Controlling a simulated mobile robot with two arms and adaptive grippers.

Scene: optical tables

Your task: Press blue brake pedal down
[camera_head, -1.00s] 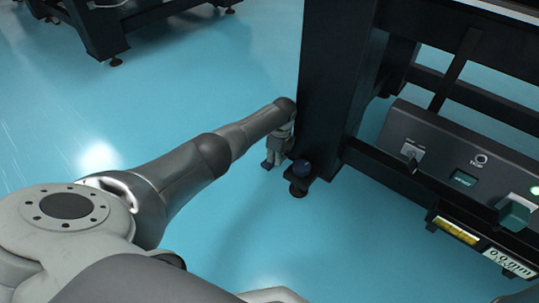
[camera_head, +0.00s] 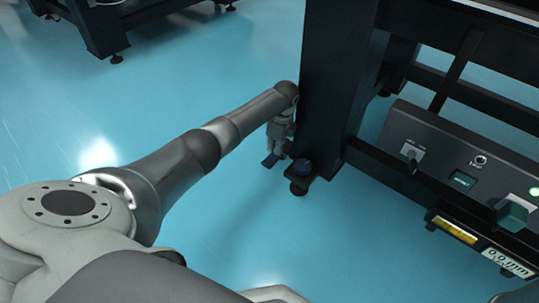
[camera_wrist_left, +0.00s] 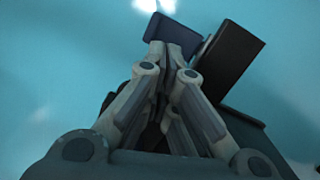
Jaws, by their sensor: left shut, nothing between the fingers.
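My right gripper is not in view.
A control panel (camera_head: 450,155) with a switch and green button is at the right. Open blue floor (camera_head: 235,230) lies to the left and front.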

